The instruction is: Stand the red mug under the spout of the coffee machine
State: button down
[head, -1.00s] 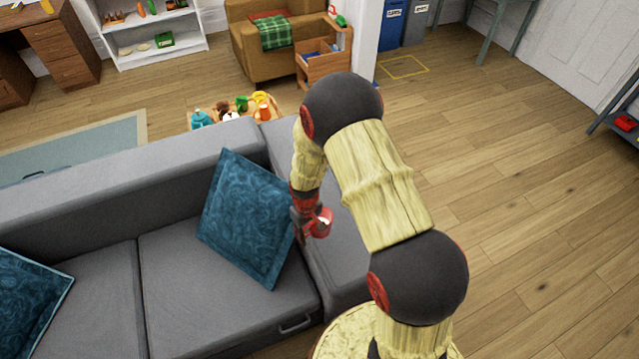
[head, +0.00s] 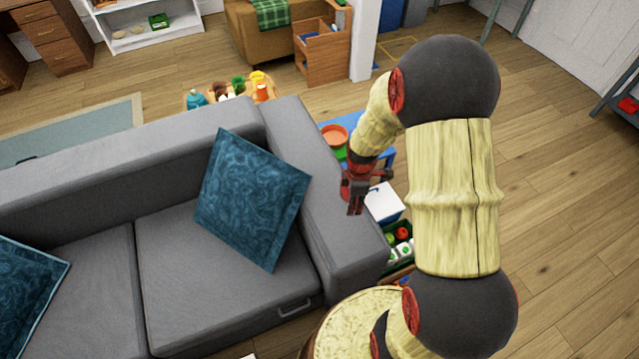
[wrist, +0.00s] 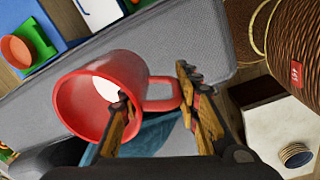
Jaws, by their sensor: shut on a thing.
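The red mug (wrist: 72,108) fills the left middle of the wrist view, tilted, with its open mouth towards the camera's lower left. My gripper (wrist: 155,88) has its fingers on either side of the mug's handle and holds the mug in the air. In the head view my gripper (head: 355,208) hangs by the sofa's right arm; the mug cannot be told apart there from the gripper's red parts. I cannot make out a coffee machine or its spout in either view.
The grey sofa (head: 60,198) with blue cushions (head: 250,200) lies left of the gripper. Beyond its right arm are a blue table (head: 385,157), an orange bowl (head: 333,136) and a white box-like thing (head: 383,204). Open wooden floor (head: 560,240) lies to the right.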

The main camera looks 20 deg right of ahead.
jog(key=w+a+f+b, duration=0.2)
jog(key=w+f, duration=0.2)
jog(key=w, duration=0.4)
jog(key=b, duration=0.2)
send_over(326, 204)
jog(key=f, duration=0.4)
jog(key=shift+s+d+f, duration=0.15)
jog(key=shift+s+f, duration=0.05)
jog(key=shift+s, duration=0.2)
jog(key=shift+w+f, duration=0.15)
jog(key=shift+f, duration=0.05)
jog(key=shift+w+f+b, duration=0.15)
jog(key=shift+f+b, duration=0.25)
jog(key=shift+f, duration=0.5)
jog(key=shift+w+f+b, duration=0.1)
jog(key=shift+f+b, duration=0.3)
jog(key=shift+f, duration=0.45)
jog(key=shift+f, duration=0.15)
jog(key=c, duration=1.3)
grip_release()
jog(key=shift+s, duration=0.1)
